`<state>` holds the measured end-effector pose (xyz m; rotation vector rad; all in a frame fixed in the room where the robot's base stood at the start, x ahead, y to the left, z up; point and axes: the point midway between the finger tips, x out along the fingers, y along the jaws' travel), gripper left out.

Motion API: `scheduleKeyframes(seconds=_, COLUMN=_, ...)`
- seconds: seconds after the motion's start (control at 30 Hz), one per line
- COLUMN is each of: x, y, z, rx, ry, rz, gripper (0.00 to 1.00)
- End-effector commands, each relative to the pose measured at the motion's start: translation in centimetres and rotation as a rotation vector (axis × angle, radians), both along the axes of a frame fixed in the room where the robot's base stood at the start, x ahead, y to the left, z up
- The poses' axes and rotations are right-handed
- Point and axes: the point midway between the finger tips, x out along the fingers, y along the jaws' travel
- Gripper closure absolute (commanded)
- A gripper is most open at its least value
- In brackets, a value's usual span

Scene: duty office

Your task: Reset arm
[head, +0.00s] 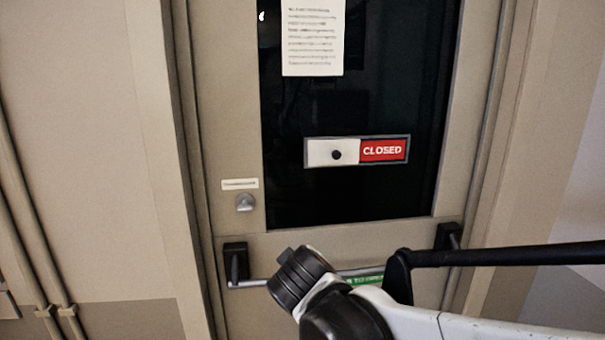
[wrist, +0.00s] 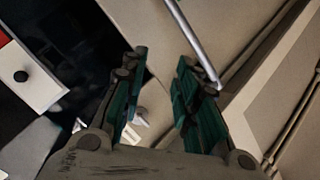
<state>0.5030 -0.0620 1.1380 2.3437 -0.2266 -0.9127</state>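My arm reaches in from the lower right of the head view, in front of the door, with a dark rounded joint near the push bar. My gripper (wrist: 165,62) shows clearly only in the wrist view. Its two green-padded fingers stand apart with nothing held between them. A slim metal bar (wrist: 192,38) runs down to the right fingertip in that view; I cannot tell whether they touch. In the head view the arm covers part of the door's push bar (head: 248,283).
The beige door (head: 228,120) has a dark glass pane (head: 350,105) with a paper notice (head: 312,38) and a slider sign (head: 332,152) reading CLOSED. The sign also shows at left in the wrist view (wrist: 35,82). A round lock knob (head: 244,202) sits left. Walls flank the door.

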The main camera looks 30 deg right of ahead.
Motion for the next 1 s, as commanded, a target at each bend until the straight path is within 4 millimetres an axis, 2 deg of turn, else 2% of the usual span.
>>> scheduleKeyframes(seconds=0.03, x=-1.9, y=0.1, z=-0.6, rx=0.070, ry=0.022, rz=-0.022, gripper=0.72)
scheduleKeyframes(seconds=0.2, x=-7.3, y=1.9, z=-2.5, rx=0.314, ry=0.102, rz=-0.082, gripper=0.72)
scheduleKeyframes(seconds=0.4, x=-11.9, y=4.7, z=-3.9, rx=0.537, ry=0.172, rz=-0.119, gripper=0.72)
scheduleKeyframes(seconds=0.6, x=-13.6, y=6.1, z=-4.3, rx=0.626, ry=0.200, rz=-0.129, gripper=0.72)
scheduleKeyframes(seconds=1.0, x=-13.6, y=6.1, z=-4.3, rx=0.627, ry=0.200, rz=-0.129, gripper=0.72)
